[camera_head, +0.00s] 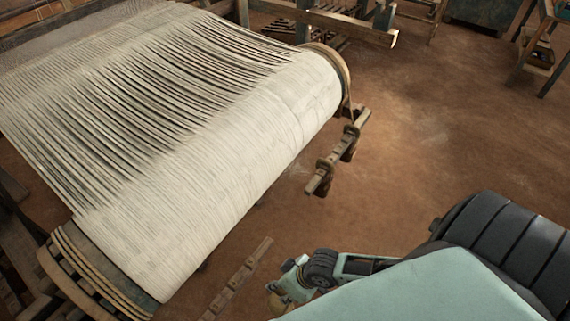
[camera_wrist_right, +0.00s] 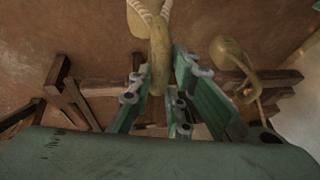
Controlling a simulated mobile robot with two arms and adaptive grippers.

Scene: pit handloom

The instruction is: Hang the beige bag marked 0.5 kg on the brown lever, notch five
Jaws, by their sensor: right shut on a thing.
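My right gripper (camera_head: 288,285) is low at the bottom middle of the head view, partly hidden by my own arm. In the right wrist view, my right gripper (camera_wrist_right: 160,88) is shut on the loop of a beige bag (camera_wrist_right: 141,14). Most of the bag is outside that view, and no mark on it can be read. A brown notched lever (camera_head: 240,277) lies left of the gripper in the head view, apart from it. Another brown bar (camera_head: 324,178) with dark pieces on it hangs beside the roller end. I cannot tell which is the task's lever. My left gripper is not in view.
The large roller wound with pale warp threads (camera_head: 230,150) fills the left of the head view. A rounded tan object with a cord (camera_wrist_right: 232,55) is right of the gripper in the wrist view. Bare brown floor (camera_head: 430,130) is open to the right.

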